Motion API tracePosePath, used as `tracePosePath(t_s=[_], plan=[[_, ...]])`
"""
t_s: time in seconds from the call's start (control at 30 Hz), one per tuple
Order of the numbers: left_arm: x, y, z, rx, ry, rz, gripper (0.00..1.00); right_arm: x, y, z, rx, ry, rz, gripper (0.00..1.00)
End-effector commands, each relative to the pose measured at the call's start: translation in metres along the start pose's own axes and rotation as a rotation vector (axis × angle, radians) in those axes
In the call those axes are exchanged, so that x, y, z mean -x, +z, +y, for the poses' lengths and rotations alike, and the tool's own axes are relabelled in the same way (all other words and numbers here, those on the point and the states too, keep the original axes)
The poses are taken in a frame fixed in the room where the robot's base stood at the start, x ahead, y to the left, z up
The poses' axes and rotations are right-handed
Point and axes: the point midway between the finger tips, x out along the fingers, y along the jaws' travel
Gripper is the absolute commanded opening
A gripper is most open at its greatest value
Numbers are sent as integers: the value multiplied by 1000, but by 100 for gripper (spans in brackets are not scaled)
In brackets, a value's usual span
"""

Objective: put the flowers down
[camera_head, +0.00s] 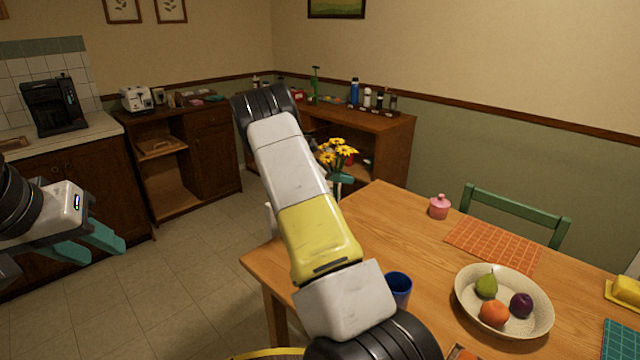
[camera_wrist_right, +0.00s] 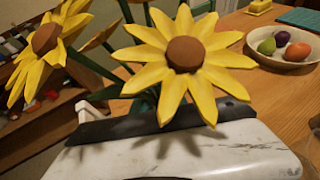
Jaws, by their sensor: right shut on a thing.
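The yellow flowers (camera_head: 337,152) with brown centres are in my right gripper (camera_head: 342,178), past the far left corner of the wooden table (camera_head: 395,215). My right forearm hides most of that gripper; only a teal finger shows below the blooms. In the right wrist view the flowers (camera_wrist_right: 187,53) fill the near left and middle, with green stems behind them. The lower stems are hidden. My left gripper (camera_head: 95,243) is at the left over the floor, empty, its teal fingers apart.
The table holds a pink lidded jar (camera_head: 439,206), an orange placemat (camera_head: 495,244), a fruit bowl (camera_head: 530,322), a blue cup (camera_head: 398,287) and a yellow butter dish (camera_head: 626,290). A green chair (camera_head: 515,212) stands behind. Its far left part is clear.

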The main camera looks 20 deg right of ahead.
Motion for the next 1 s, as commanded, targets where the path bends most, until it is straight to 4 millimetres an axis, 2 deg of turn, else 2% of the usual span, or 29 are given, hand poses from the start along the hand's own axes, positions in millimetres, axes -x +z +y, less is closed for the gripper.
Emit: tracePosePath(t_s=[0.1, 0.2, 0.53, 0.57, 0.67, 1.0], plan=[[0, 0, 0, 0, 0, 0, 36, -8, -21, -2, 7, -2, 1, 0], [0, 0, 0, 0, 0, 0, 36, -11, -28, -1, 3, -1, 0, 0], [0, 0, 0, 0, 0, 0, 36, -12, -31, -1, 3, -1, 0, 0], [0, 0, 0, 0, 0, 0, 36, -12, -32, -1, 3, -1, 1, 19], [0, 0, 0, 0, 0, 0, 36, -12, -31, -1, 3, -1, 1, 39], [0, 0, 0, 0, 0, 0, 36, -11, -30, -1, 2, 0, 1, 39]])
